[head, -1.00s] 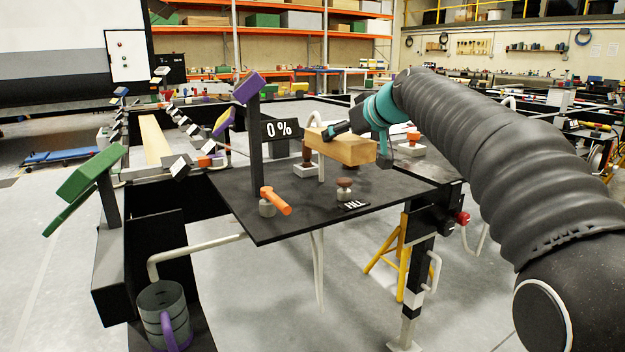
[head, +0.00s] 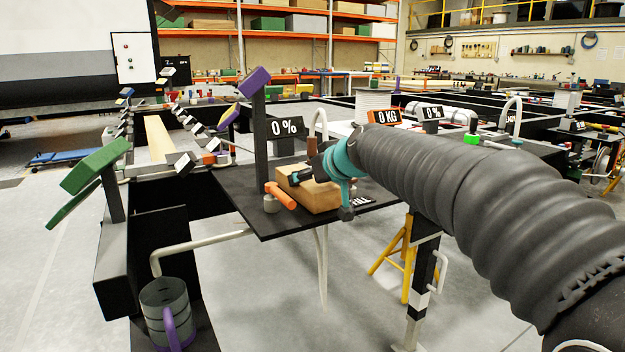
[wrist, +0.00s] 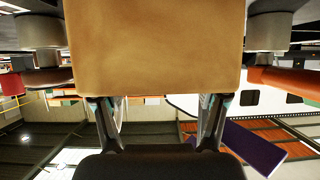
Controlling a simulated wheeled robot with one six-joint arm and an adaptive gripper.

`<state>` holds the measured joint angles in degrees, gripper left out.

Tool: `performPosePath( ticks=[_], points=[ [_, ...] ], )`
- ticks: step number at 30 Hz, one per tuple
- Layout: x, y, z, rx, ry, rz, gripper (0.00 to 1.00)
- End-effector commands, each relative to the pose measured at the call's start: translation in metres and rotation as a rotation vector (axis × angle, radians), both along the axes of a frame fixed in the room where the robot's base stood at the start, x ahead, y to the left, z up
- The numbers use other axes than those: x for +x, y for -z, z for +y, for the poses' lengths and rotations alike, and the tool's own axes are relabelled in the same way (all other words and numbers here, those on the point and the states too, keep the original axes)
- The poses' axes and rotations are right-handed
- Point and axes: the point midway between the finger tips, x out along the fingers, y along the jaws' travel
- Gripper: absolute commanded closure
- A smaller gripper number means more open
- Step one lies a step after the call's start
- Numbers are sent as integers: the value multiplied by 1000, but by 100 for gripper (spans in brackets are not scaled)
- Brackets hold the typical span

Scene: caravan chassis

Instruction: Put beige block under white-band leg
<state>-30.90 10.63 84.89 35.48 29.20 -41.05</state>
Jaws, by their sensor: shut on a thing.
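The beige block (head: 322,198) is in my gripper (head: 301,176), low over the black tabletop, just right of an orange-handled valve. I cannot tell whether it touches the top. In the wrist view the block (wrist: 155,45) fills the upper middle, with the fingers of my gripper (wrist: 157,112) closed on it from both sides. The white-band leg (head: 421,275), black with white bands and a foot plate on the floor, stands at the right of the black table, well below and right of the block. My arm hides part of its upper end.
The orange-handled valve (head: 280,195) is close to the block's left side. A black post with a purple top (head: 255,82) rises behind it. A yellow stand (head: 392,255) is beside the leg on its left. A white pipe handle (head: 440,272) sits right of the leg. Grey floor is open in front.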

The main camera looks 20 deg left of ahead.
Motion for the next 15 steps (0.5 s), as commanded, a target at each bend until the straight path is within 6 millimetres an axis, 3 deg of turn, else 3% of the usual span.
performPosePath(
  ticks=[11, 12, 15],
  points=[
    [0, 3, 0, 1, 0, -3, 76],
    [0, 4, 0, 1, 0, -2, 25],
    [0, 3, 0, 0, 0, -2, 3]
  ],
)
